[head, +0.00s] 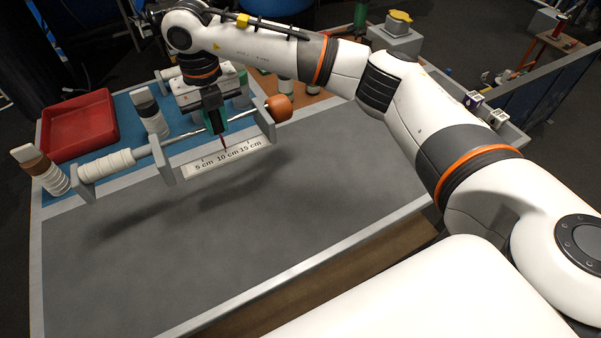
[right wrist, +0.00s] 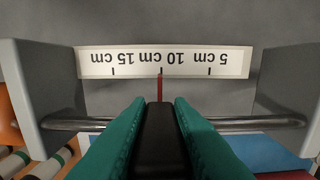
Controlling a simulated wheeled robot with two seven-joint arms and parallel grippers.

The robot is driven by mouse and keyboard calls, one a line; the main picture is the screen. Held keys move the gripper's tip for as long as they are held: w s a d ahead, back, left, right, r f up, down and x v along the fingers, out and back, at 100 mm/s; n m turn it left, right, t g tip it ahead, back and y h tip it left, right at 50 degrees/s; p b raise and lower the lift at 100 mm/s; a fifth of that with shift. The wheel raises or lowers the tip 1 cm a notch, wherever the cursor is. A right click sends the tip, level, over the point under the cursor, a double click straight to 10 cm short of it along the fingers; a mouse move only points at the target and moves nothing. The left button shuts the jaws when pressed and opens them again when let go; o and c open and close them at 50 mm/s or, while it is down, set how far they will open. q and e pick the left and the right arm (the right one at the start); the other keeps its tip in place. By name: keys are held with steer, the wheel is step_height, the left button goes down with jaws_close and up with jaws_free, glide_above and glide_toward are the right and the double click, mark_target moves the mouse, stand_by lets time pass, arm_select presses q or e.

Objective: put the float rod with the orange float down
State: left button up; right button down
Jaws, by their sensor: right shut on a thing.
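The float rod (head: 188,134) is a thin metal rod with an orange float (head: 280,107) at its right end and a white ribbed grip (head: 107,164) at its left. My right gripper (head: 217,123) is shut on the rod near its middle, pointing down. In the right wrist view, its green fingers (right wrist: 158,112) hide the gripped part of the rod (right wrist: 75,124). Upright grey plates (head: 264,125) stand along the rod; whether it rests in them I cannot tell. A white scale (head: 228,157) lies alongside, with a thin red pointer (head: 223,145) near 10 cm.
A red tray (head: 78,128) sits at the back left of the table. The grey table front (head: 240,230) is clear.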

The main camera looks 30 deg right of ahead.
mark_target(219, 133)
steer(key=shift+w+f, duration=0.4)
steer(key=f, duration=0.3)
steer(key=f+p, duration=0.1)
steer(key=f, duration=0.1)
steer(key=shift+s, duration=0.25)
step_height(219, 133, down, 4)
steer(key=shift+f+p, duration=0.2)
steer(key=shift+p, duration=0.2)
steer(key=shift+w+f, duration=0.1)
steer(key=shift+f, duration=0.15)
steer(key=c, duration=1.3)
jaws_free()
